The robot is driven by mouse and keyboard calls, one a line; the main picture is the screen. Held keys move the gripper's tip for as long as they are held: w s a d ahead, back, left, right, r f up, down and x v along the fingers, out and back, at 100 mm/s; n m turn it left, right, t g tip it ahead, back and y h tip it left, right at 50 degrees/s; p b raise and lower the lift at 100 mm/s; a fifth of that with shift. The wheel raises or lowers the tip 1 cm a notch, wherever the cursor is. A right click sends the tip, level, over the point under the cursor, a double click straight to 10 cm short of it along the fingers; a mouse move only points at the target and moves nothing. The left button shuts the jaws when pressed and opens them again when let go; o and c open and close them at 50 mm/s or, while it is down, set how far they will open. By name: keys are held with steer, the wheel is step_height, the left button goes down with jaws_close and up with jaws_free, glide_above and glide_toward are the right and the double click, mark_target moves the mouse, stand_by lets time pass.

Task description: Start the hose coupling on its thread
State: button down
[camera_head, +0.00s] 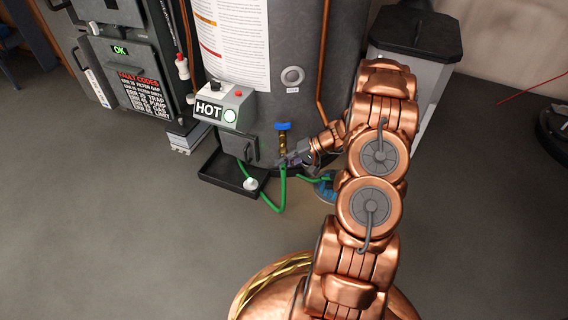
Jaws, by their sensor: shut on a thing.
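A brass drain valve (283,143) with a blue handle (282,126) sticks out low on the front of the grey tank (300,88). The green hose (282,192) rises to just below the valve. My gripper (285,162) is at the hose's upper end, right under the valve, shut on the hose coupling. The coupling itself is mostly hidden by the fingers. I cannot tell whether it touches the valve's thread or sits on it.
A black drip tray (222,172) lies on the floor, with a white round piece (250,184) at its front. A control box marked HOT (222,108) is on the tank. A furnace cabinet (125,75) stands left and a grey bin (415,50) right. The front floor is clear.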

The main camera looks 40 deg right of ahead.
steer(key=shift+w+d+p, duration=0.4)
steer(key=shift+w+d, duration=0.15)
steer(key=shift+w, duration=0.15)
steer(key=c, duration=1)
jaws_free()
steer(key=shift+c, duration=0.2)
steer(key=shift+s, duration=0.1)
steer(key=v, duration=1.2)
